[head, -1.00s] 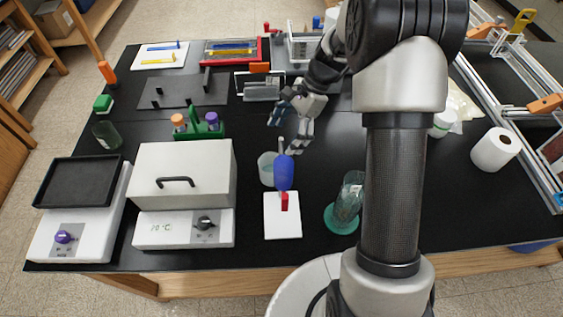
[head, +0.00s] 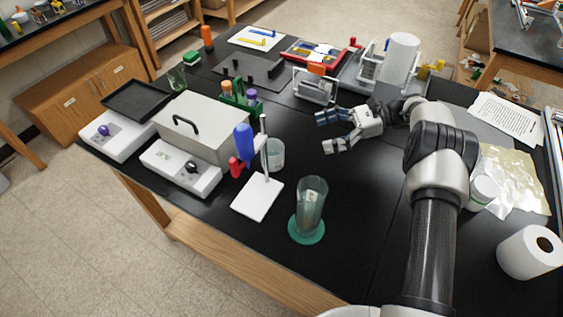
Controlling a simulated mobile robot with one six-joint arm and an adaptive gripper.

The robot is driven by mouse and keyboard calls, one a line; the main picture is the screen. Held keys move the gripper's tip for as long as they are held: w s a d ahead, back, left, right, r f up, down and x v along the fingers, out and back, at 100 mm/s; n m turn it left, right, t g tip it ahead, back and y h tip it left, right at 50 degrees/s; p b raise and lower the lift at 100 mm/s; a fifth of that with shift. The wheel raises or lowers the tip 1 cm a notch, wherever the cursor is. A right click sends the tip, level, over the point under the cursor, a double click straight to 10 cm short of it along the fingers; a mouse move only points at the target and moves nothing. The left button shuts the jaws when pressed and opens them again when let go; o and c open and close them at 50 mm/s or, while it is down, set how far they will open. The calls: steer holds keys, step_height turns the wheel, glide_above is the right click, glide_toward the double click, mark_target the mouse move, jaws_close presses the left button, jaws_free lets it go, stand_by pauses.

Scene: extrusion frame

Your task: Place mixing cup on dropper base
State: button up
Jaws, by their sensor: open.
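The dropper base (head: 258,198) is a white plate with an upright rod, standing near the front edge of the black table. A blue-bulbed dropper (head: 243,146) and a red clamp (head: 235,167) are on its rod. A clear cup (head: 275,153), likely the mixing cup, stands on the table just behind the base, partly hidden by the rod and clamp. My gripper (head: 323,132) is to the right of the cup and apart from it. Its fingers are open and point left, with nothing between them.
A clear cylinder (head: 311,200) on a green foot stands right of the base. A grey-lidded heater (head: 203,125) and a scale with a black tray (head: 132,98) are at left. A tube rack (head: 240,100) stands behind the cup. Bare tabletop lies below my gripper.

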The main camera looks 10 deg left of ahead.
steer(key=b, duration=0.2)
glide_toward(261, 150)
steer(key=shift+w+a+f, duration=0.2)
steer(key=shift+a+f, duration=0.35)
steer(key=shift+a, duration=0.3)
steer(key=x, duration=0.1)
steer(key=b+x, duration=0.1)
steer(key=x, duration=0.3)
steer(key=shift+f, duration=0.35)
steer(key=shift+c, duration=0.6)
steer(key=c, duration=0.9)
steer(key=shift+c, duration=0.2)
steer(key=shift+r, duration=0.15)
